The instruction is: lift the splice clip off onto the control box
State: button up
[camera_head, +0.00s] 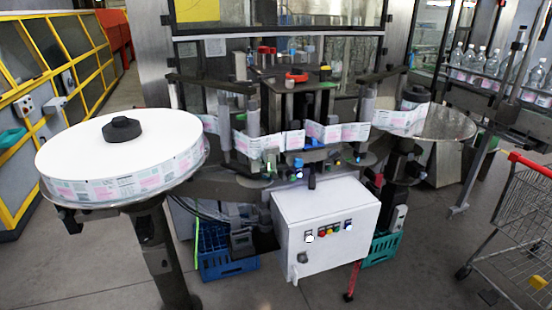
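The control box (328,213) is a white cabinet with a row of coloured buttons on its front, in the lower middle of the head view. Its flat top looks mostly bare. A band of printed labels (325,133) runs across the labeller above and behind it. I cannot make out the splice clip for certain among the small parts along this band. A small dark upright piece (312,181) shows at the box's back edge; I cannot tell what it is. My gripper is not in view.
A large white label reel (122,150) with a black hub stands on a post at the left. A smaller round plate (446,123) is at the right. A shopping cart (517,215) stands at the right edge. The front floor is partly clear.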

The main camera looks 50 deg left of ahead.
aim_at(313, 141)
jog(key=k, duration=0.75)
jog(key=u, duration=2.2)
jog(key=i, duration=1.05)
